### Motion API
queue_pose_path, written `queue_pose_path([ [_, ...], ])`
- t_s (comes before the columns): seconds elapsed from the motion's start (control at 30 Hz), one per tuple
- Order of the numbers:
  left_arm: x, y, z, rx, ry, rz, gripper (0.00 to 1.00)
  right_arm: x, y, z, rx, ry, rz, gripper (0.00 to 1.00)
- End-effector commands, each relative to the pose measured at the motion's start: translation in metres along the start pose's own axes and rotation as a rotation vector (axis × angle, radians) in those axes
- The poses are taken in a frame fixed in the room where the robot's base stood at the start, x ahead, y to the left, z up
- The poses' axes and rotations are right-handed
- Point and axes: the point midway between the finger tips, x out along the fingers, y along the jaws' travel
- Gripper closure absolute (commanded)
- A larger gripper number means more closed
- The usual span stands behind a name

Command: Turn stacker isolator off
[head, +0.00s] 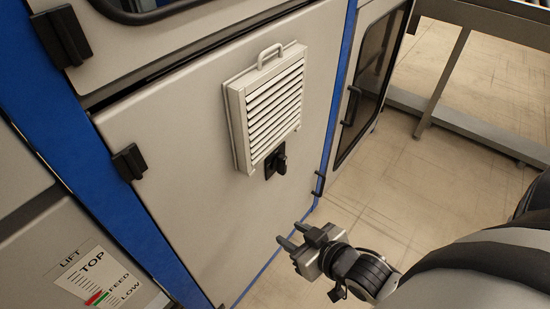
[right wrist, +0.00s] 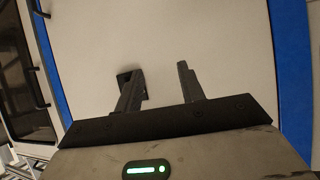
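The isolator is a black rotary switch (head: 275,162) on a black plate, mounted on the grey cabinet door (head: 180,190) just below the louvred vent. Its knob position is too small to read surely. My right gripper (head: 291,235) is below and to the right of the switch in the head view, apart from it, with its fingers spread and nothing between them. In the right wrist view the two fingers (right wrist: 160,88) point at the pale panel, and a dark piece, perhaps the switch, shows partly behind the left finger. My left gripper is out of view.
A louvred vent (head: 272,105) with a handle stands out from the door above the switch. A blue-framed glazed door (head: 370,75) is to the right. A LIFT scale label (head: 98,280) is at lower left. Open floor (head: 400,190) lies to the right.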

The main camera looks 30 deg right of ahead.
Motion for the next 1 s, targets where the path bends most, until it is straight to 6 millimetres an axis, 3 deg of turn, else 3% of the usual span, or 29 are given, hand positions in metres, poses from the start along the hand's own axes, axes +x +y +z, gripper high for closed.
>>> queue_pose_path([
  [0.07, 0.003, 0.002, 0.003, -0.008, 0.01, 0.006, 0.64, 0.006, 0.034, 0.006, -0.019, 0.088, 0.009, 0.61],
  [0.2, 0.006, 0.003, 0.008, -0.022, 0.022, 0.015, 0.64, 0.004, 0.091, -0.001, -0.044, 0.281, -0.033, 0.61],
  [0.3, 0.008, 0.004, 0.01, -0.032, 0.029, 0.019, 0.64, -0.005, 0.12, -0.012, -0.06, 0.395, -0.097, 0.61],
  [0.4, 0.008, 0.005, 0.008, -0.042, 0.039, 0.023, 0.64, -0.014, 0.137, -0.022, -0.07, 0.468, -0.157, 0.61],
  [0.53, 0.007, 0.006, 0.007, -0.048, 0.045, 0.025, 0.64, -0.02, 0.146, -0.031, -0.075, 0.514, -0.201, 0.61],
  [0.67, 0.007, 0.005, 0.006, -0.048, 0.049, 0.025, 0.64, -0.012, 0.144, -0.038, -0.074, 0.525, -0.211, 0.61],
  [1.0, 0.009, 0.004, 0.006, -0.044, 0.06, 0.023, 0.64, 0.048, 0.129, -0.073, -0.076, 0.526, -0.208, 0.61],
])
